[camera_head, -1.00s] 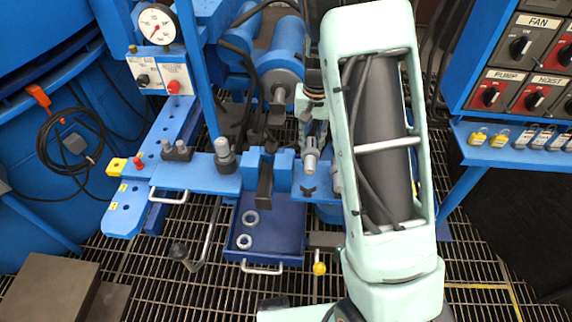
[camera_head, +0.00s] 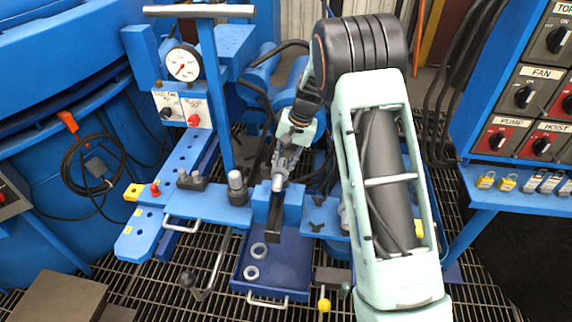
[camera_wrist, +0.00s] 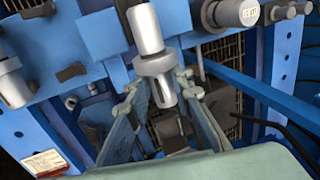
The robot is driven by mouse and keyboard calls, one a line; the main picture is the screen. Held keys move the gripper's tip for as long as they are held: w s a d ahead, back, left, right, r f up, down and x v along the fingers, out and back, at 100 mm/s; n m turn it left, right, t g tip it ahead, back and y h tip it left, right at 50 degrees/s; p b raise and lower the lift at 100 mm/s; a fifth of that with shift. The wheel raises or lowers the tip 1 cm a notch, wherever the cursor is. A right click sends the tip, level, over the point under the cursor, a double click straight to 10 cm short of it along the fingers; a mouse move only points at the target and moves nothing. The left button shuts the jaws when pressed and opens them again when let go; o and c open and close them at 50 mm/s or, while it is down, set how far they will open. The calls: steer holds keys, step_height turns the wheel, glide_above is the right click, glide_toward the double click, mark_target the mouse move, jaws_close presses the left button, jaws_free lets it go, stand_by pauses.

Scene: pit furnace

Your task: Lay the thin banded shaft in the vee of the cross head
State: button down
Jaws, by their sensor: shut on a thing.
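My gripper (camera_head: 281,168) is shut on the thin banded shaft (camera_wrist: 150,45), a light grey rod with a wider collar near its lower end. In the wrist view the shaft points down between my fingers (camera_wrist: 155,102). In the head view the shaft (camera_head: 279,182) shows small, in front of blue notched blocks (camera_head: 292,196) on the blue cross beam (camera_head: 208,210), which I take for the cross head. A dark bar (camera_head: 274,220) stands at the notch below the shaft. My gripper hides part of the notch. I cannot tell whether the shaft touches anything.
A blue tray (camera_head: 240,272) with two rings lies below the beam. A grey upright post (camera_head: 237,188) stands left of the notch, and a small black vee-shaped piece (camera_head: 317,227) lies right of it. A blue column (camera_head: 214,90) and a gauge (camera_head: 183,65) stand at the back left.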

step_height(320, 180, down, 6)
steer(key=b, duration=0.4)
steer(key=shift+f, duration=0.2)
steer(key=shift+f+b, duration=0.35)
steer(key=shift+f, duration=0.3)
stand_by(1.4)
steer(key=c, duration=1.7)
jaws_free()
steer(key=shift+c, duration=0.2)
steer(key=shift+o, duration=0.6)
steer(key=shift+s+f, duration=0.1)
steer(key=v, duration=1.2)
